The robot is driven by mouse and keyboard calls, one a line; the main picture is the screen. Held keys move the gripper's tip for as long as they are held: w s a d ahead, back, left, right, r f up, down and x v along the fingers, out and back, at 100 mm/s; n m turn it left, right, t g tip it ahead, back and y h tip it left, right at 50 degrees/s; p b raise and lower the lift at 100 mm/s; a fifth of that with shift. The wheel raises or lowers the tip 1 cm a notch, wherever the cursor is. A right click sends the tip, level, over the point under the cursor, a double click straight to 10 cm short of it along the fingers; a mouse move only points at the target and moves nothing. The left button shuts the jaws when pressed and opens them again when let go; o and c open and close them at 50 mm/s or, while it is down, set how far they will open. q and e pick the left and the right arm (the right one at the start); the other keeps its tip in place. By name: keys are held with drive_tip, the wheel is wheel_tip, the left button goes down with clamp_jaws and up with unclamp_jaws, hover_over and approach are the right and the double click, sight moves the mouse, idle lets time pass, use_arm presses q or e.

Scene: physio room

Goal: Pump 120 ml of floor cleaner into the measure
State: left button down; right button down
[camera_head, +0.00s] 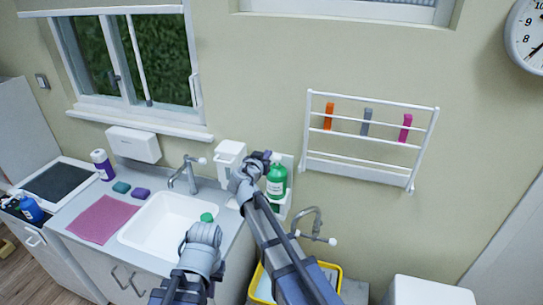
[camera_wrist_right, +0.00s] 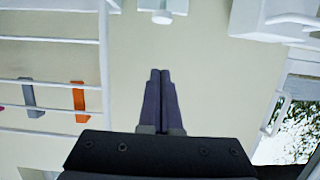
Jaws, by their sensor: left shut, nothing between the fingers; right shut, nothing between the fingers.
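A green bottle (camera_head: 277,181) with a pale label stands upright in a white holder on the wall, right of the sink. My right gripper (camera_head: 263,156) is shut and empty, its dark fingers close to the bottle's top. I cannot tell whether they touch it. The shut fingers also show in the right wrist view (camera_wrist_right: 160,98), with bare wall behind. My left gripper (camera_head: 203,232) is over the front right of the sink; its fingers are hidden by the hand. A small green thing (camera_head: 207,217) shows just beyond it. I cannot make out a measure.
A white sink (camera_head: 165,222) with a tap (camera_head: 186,173) is set in the counter, beside a pink cloth (camera_head: 103,219). A white wall dispenser (camera_head: 230,158), a second tap (camera_head: 315,228), a yellow-rimmed bin (camera_head: 262,287) and a wall rack (camera_head: 365,148) surround the right arm.

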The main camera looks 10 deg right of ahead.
drive_tip(key=b, duration=0.3)
hover_over(275, 159)
wheel_tip(275, 159, down, 3)
drive_tip(key=shift+r, duration=0.15)
drive_tip(key=shift+s+a+f+b, duration=0.1)
drive_tip(key=shift+s+f+b, duration=0.1)
drive_tip(key=shift+f+b, duration=0.7)
drive_tip(key=shift+s+a+f+b, duration=0.1)
drive_tip(key=shift+s+f+b, duration=0.05)
drive_tip(key=shift+f+b, duration=0.7)
drive_tip(key=shift+f, duration=0.15)
